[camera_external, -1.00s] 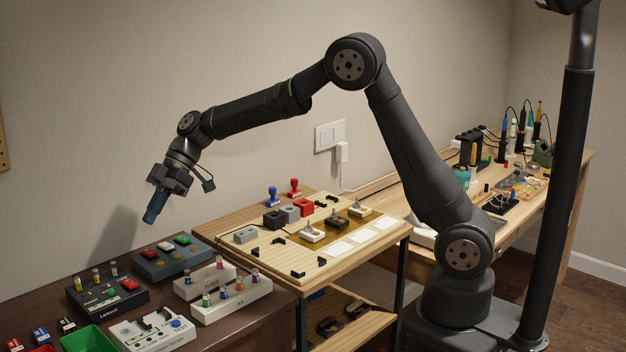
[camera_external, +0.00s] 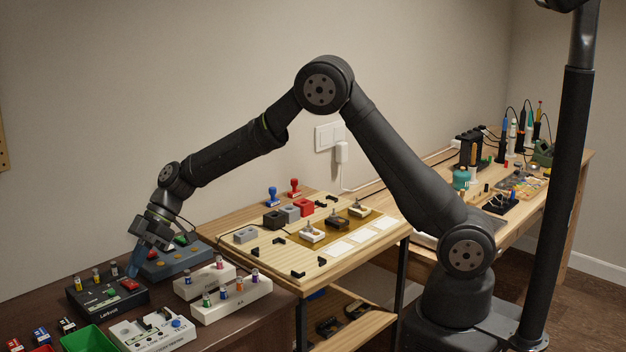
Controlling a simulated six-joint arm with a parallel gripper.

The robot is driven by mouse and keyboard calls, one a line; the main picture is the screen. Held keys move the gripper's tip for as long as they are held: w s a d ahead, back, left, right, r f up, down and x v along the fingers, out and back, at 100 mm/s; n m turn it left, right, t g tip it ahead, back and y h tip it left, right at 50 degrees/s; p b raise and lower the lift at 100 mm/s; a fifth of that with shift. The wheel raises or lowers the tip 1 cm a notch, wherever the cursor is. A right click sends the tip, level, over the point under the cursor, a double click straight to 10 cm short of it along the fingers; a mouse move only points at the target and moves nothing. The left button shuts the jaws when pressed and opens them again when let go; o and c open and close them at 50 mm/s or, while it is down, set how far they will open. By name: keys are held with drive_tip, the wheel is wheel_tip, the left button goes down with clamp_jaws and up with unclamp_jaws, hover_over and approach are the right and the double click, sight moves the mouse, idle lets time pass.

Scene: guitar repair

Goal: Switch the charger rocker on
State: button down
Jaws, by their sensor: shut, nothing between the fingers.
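A dark charger box (camera_external: 108,301) with several small cells standing at its back lies on the brown bench at the lower left. A red rocker (camera_external: 130,285) sits on its right part; whether it is on or off is too small to tell. My gripper (camera_external: 133,272) is shut and empty, with its blue-tinted fingers pointing down just above and behind the red rocker. I cannot tell whether the fingertips touch the box. A second dark box (camera_external: 180,266) with coloured buttons stands behind, partly hidden by my gripper.
White cell holders (camera_external: 232,301) stand right of the charger. A white tester (camera_external: 153,335) and a green tray (camera_external: 88,340) lie in front. A wooden table (camera_external: 345,262) with stamps and small blocks stands to the right.

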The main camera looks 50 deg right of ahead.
drive_tip(key=shift+s+f, duration=0.1)
drive_tip(key=shift+f, duration=0.5)
drive_tip(key=shift+s+f, duration=0.15)
drive_tip(key=shift+f, duration=0.05)
drive_tip(key=shift+w+r, duration=0.15)
drive_tip(key=shift+w, duration=0.7)
drive_tip(key=shift+r, duration=0.1)
